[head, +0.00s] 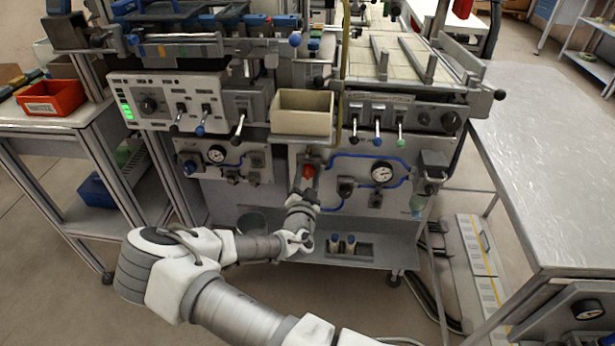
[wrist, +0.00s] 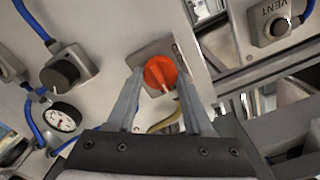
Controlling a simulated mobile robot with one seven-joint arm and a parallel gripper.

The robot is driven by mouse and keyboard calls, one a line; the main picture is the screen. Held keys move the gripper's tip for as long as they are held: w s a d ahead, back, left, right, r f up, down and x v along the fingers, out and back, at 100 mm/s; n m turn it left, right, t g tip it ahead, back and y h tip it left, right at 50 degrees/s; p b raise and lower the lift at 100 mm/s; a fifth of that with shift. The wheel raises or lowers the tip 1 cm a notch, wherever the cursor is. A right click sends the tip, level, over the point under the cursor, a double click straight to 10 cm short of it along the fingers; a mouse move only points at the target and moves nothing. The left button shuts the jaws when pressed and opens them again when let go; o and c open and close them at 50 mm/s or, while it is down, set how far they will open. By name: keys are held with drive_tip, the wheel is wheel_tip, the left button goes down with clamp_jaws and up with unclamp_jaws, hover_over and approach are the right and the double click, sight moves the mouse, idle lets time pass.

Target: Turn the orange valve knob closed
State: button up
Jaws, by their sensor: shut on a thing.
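The orange valve knob (wrist: 160,72) sits on a grey mounting plate, between the two fingers of my gripper (wrist: 158,62) in the wrist view. The fingers are shut on it, one on each side. In the head view the knob (head: 309,171) shows as a small red-orange spot on the lower front panel, below the beige bin. My gripper (head: 306,188) reaches up to it from below and partly covers it. The exact contact of the fingertips is hard to see.
A beige bin (head: 302,112) juts out just above the knob. A gauge (head: 382,173) with blue hoses is to the right, another gauge (head: 216,154) to the left. A dark knob (wrist: 60,74) and a VENT button (wrist: 280,27) flank the gripper. A grey table (head: 550,150) stands at right.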

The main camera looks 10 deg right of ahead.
clamp_jaws()
drive_tip(key=shift+n, duration=0.3)
drive_tip(key=n+b, duration=0.1)
drive_tip(key=n, duration=0.2)
drive_tip(key=shift+a+n, duration=0.1)
drive_tip(key=shift+n, duration=0.3)
drive_tip(key=n+b, duration=0.1)
drive_tip(key=n, duration=0.3)
drive_tip(key=shift+b, duration=0.35)
drive_tip(key=n+b, duration=0.1)
drive_tip(key=n, duration=0.4)
drive_tip(key=shift+a, duration=0.1)
drive_tip(key=shift+n+b, duration=0.3)
drive_tip(key=shift+n, duration=2)
